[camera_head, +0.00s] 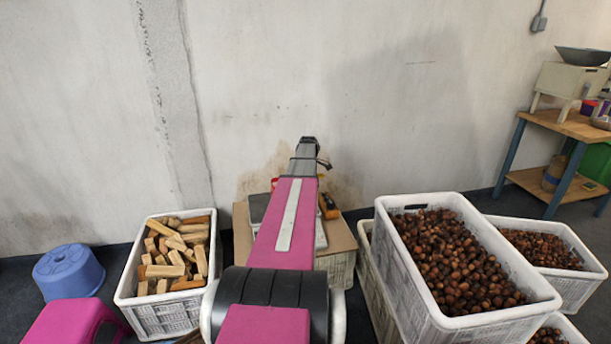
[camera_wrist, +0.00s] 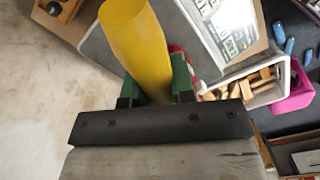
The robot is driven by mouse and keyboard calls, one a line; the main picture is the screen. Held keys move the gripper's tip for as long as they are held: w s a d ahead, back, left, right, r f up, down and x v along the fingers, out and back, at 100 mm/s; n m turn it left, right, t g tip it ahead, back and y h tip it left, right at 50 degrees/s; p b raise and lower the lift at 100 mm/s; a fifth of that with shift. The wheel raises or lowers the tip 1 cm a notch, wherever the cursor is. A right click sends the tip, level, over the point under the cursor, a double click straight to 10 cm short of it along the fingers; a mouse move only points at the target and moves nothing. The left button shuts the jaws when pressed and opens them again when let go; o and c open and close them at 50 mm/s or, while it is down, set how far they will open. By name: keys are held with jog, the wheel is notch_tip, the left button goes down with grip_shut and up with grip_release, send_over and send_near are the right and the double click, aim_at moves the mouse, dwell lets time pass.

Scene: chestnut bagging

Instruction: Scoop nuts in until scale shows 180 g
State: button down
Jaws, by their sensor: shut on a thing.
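My gripper (camera_wrist: 156,84) has green fingers and is shut on a yellow, rounded tool (camera_wrist: 134,32), probably the scoop. In the head view my arm hides the gripper and most of the scale (camera_head: 259,206). Brown chestnuts (camera_head: 455,255) fill a white crate (camera_head: 543,302) at the right. I cannot make out a bag.
A crate of wood blocks (camera_head: 165,320) stands left of my arm, near a blue stool (camera_head: 68,270) and a pink stool (camera_head: 72,325). More chestnut crates (camera_head: 577,284) stand at the right. A wooden bench (camera_head: 570,125) with another weighing device (camera_head: 572,80) stands behind them.

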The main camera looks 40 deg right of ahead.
jog(key=shift+s+d+r+t+y, duration=0.1)
jog(key=shift+s+r+t+y, duration=0.1)
jog(key=shift+t+y, duration=0.6)
jog(key=shift+r, duration=1.4)
